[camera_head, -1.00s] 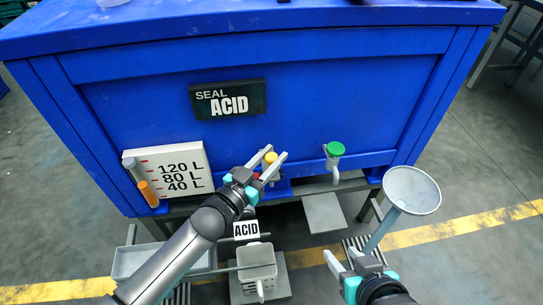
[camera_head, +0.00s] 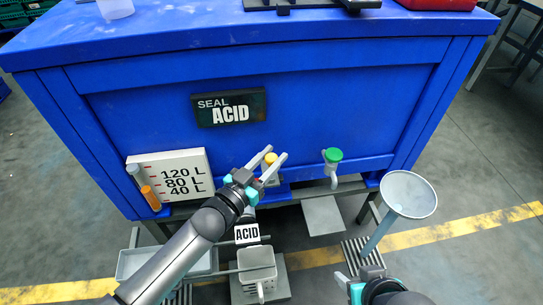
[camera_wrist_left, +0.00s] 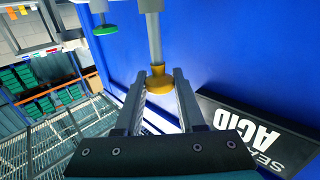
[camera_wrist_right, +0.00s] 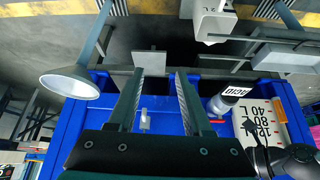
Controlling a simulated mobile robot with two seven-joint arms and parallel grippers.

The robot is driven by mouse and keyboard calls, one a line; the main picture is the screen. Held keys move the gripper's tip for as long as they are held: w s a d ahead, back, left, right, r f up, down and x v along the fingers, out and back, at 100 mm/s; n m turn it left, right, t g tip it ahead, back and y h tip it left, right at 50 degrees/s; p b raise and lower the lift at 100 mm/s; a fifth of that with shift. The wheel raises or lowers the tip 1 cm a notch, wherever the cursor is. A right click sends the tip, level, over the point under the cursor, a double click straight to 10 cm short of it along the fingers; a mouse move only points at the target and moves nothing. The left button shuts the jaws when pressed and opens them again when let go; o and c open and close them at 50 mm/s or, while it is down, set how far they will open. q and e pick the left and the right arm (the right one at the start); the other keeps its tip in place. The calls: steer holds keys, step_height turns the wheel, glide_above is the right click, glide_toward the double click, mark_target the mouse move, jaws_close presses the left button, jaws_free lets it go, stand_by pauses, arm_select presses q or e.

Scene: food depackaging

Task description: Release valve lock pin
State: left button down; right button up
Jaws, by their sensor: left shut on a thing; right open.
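A yellow valve knob (camera_head: 270,159) is on the front of the blue tank, low in the middle. My left gripper (camera_head: 274,155) is shut on it, one finger on each side. In the left wrist view the yellow knob (camera_wrist_left: 158,86) sits between the fingertips, with a grey stem beyond it. I cannot make out the lock pin; the left gripper and arm hide much of the area around the valve. My right gripper (camera_wrist_right: 160,78) is open and empty, low at the right in front of the tank.
A green-knobbed valve (camera_head: 333,156) is right of the yellow one. A grey funnel (camera_head: 410,194) stands at the right, near my right gripper. A white container (camera_head: 257,264) and a tray (camera_head: 140,259) are below. The litre gauge (camera_head: 180,178) and ACID sign (camera_head: 230,107) are on the tank.

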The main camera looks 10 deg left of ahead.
arm_select(q)
steer(key=shift+r+p, duration=0.55)
steer(key=shift+r, duration=0.2)
arm_select(e)
steer(key=shift+s+d+f+g+h, duration=0.2)
steer(key=shift+s+d+g, duration=0.25)
steer(key=shift+d, duration=0.05)
steer(key=shift+s+d+f+g+h, duration=0.2)
steer(key=shift+s+d+g, duration=0.25)
arm_select(q)
steer(key=c, duration=0.5)
jaws_free()
steer(key=shift+s, duration=0.1)
arm_select(e)
steer(key=shift+r, duration=0.1)
arm_select(q)
steer(key=shift+s+a, duration=0.15)
steer(key=shift+s, duration=0.05)
steer(key=p+v, duration=0.5)
steer(key=v, duration=0.9)
steer(key=shift+s+a, duration=0.2)
steer(key=shift+s, duration=0.1)
arm_select(e)
steer(key=s+f+g, duration=0.1)
steer(key=s+f, duration=0.3)
steer(key=f, duration=0.6)
steer(key=shift+d+f+g, duration=0.15)
steer(key=shift+d+g, duration=0.15)
steer(key=shift+g, duration=0.1)
